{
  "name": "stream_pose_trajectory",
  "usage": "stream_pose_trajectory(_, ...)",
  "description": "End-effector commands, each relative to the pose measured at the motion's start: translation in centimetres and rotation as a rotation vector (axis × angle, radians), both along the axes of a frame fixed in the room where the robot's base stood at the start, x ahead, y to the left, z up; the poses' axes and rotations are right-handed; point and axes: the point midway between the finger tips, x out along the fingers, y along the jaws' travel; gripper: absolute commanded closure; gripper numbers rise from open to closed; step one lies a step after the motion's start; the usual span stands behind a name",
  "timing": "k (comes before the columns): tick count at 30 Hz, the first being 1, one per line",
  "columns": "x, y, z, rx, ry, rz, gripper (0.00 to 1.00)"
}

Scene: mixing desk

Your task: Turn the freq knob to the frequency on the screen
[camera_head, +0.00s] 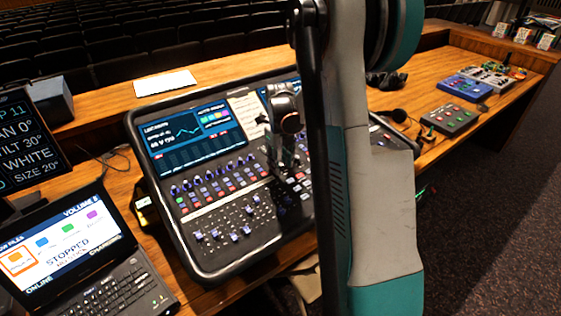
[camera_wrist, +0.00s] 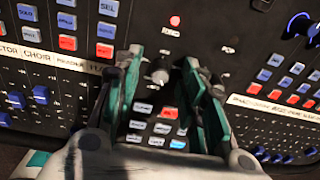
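The mixing desk (camera_head: 215,215) has a built-in screen (camera_head: 195,133) with a light curve on it; its small text is too blurred for me to read a frequency. In the wrist view, a grey knob (camera_wrist: 159,71) stands on the dark panel below a red light. Its label is not readable, so I cannot confirm that it is the freq knob. My gripper (camera_wrist: 162,78) is open, with one finger on each side of this knob; I cannot tell if they touch it. In the head view my gripper (camera_head: 285,150) is low over the desk's middle, partly hidden by my arm.
Buttons (camera_wrist: 165,128) lie between and below my fingers, with faders (camera_wrist: 40,95) to the left and more buttons to the right. A laptop (camera_head: 85,255) and a dark monitor (camera_head: 35,140) stand left of the desk. Small control boxes (camera_head: 448,117) sit far right.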

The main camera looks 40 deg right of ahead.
Motion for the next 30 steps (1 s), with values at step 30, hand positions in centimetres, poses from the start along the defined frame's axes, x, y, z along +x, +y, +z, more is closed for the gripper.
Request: stream_pose_trajectory(30,-0.5,0.6,11.9,0.0,0.0,0.0,0.62)
